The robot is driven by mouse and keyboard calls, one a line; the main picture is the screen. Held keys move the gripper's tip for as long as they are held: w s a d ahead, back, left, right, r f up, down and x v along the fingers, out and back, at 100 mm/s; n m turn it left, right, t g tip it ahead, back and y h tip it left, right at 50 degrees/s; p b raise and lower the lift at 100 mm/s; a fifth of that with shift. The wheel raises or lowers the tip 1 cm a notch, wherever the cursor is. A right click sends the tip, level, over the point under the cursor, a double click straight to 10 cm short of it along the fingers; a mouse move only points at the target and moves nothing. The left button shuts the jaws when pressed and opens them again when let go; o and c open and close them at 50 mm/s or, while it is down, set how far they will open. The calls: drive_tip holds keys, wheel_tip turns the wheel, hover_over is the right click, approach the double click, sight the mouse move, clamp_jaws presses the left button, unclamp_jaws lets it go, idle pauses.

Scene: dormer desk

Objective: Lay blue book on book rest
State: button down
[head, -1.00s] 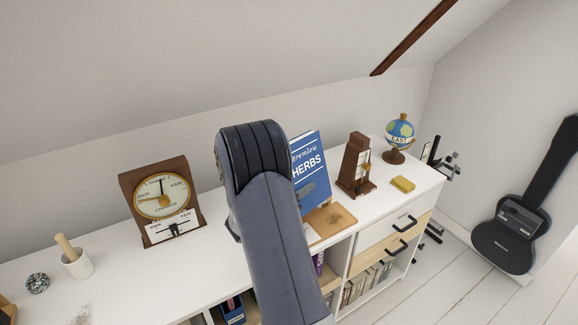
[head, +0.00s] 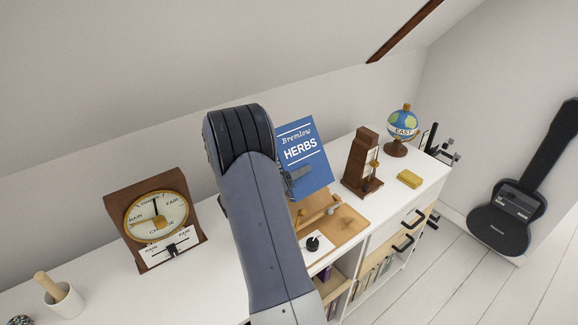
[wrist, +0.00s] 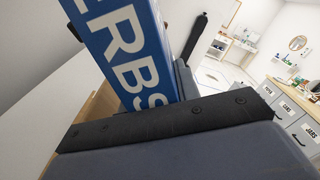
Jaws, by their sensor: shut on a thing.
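The blue book (head: 302,150), titled "Bremlow HERBS", is upright and slightly tilted in the head view. My gripper (head: 294,183) is shut on its lower left part; my forearm hides some of the book's left side. In the wrist view the blue cover (wrist: 130,50) with white letters fills the upper left, close to the gripper. The wooden book rest (head: 346,224) lies on the white cabinet top, below and to the right of the book. Its left part is hidden by my arm. I cannot tell whether the book touches it.
A brown metronome-like stand (head: 361,163), a yellow block (head: 410,178) and a globe (head: 403,126) stand right of the rest. The sloped ceiling is close behind.

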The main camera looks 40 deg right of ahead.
drive_tip(key=shift+w+f+b, duration=0.2)
drive_tip(key=shift+f+b, duration=0.9)
drive_tip(key=shift+f, duration=0.35)
drive_tip(key=shift+w+f+b, duration=0.15)
drive_tip(key=shift+f+b, duration=0.9)
drive_tip(key=shift+f, duration=0.35)
drive_tip(key=shift+s+a+f+b, duration=0.1)
drive_tip(key=shift+s+f+b, duration=0.3)
drive_tip(key=shift+f, duration=0.2)
drive_tip(key=shift+s+a+f+b, duration=0.1)
drive_tip(key=shift+s+f+b, duration=0.15)
drive_tip(key=shift+f+b, duration=0.35)
drive_tip(key=shift+s+a+f+b, duration=0.1)
drive_tip(key=shift+s+f+b, duration=0.3)
drive_tip(key=shift+f, duration=0.25)
drive_tip(key=c, duration=1)
unclamp_jaws()
drive_tip(key=shift+o, duration=0.2)
drive_tip(key=shift+w+a, duration=0.15)
drive_tip(key=shift+a, duration=0.35)
drive_tip(key=w+a+r+b, duration=0.1)
drive_tip(key=a+r, duration=0.1)
drive_tip(key=a, duration=0.7)
drive_tip(key=shift+w+a+r+m, duration=0.25)
drive_tip(key=shift+w+r+m, duration=0.05)
drive_tip(key=shift+r+m, duration=0.1)
